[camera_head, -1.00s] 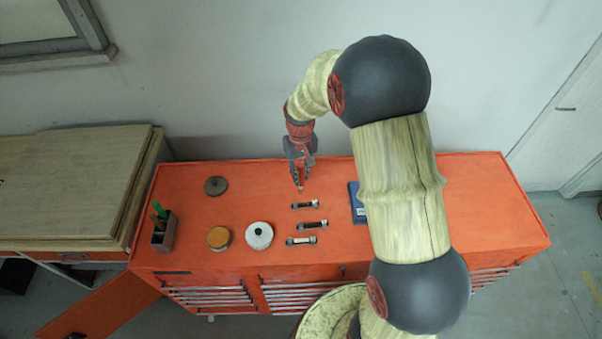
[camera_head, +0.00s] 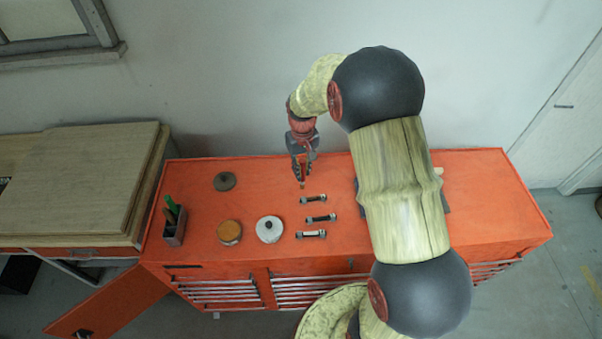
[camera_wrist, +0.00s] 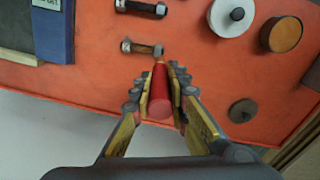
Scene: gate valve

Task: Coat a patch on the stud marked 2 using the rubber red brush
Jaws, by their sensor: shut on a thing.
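My gripper (camera_head: 301,172) points down over the back of the orange bench and also shows in the wrist view (camera_wrist: 163,84). It is shut on the red brush (camera_wrist: 160,100), whose tip points away from the gripper. In the wrist view the tip appears close to the end of the nearest stud (camera_wrist: 142,48); I cannot tell whether they touch. In the head view that back stud (camera_head: 313,198) lies in a column with a middle stud (camera_head: 321,218) and a front stud (camera_head: 311,234). No number is readable on any stud.
A white round part (camera_head: 269,230), an amber-topped tin (camera_head: 229,232) and a dark disc (camera_head: 225,181) are left of the studs. A grey holder with green-handled items (camera_head: 173,232) stands at the left edge. A blue item (camera_wrist: 53,35) is partly hidden by my arm in the head view.

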